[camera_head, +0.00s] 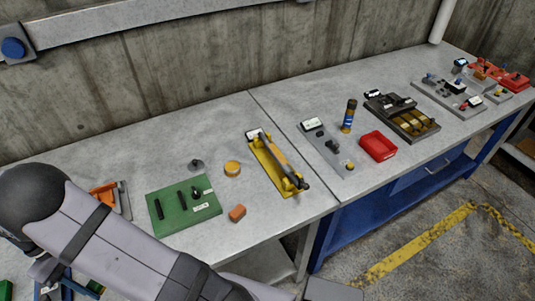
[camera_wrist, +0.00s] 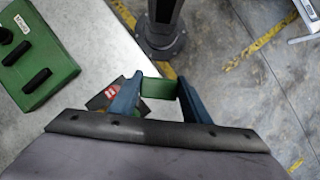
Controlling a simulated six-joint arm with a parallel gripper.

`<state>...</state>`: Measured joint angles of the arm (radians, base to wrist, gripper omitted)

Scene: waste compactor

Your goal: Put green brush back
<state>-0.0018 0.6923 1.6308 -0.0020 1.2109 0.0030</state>
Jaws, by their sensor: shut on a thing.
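My gripper (camera_wrist: 160,82) has blue fingers and is shut on a green block-like piece, which looks like the green brush (camera_wrist: 158,88). Only its green part shows between the fingers in the wrist view; any bristles are hidden. In the head view my gripper (camera_head: 68,286) is at the lower left, partly hidden by my arm, with a bit of green beside it. The green board (camera_head: 183,222) with black holders and a white label lies on the bench to the right of my gripper. It also shows at the upper left of the wrist view (camera_wrist: 48,68).
The bench edge drops to the floor.

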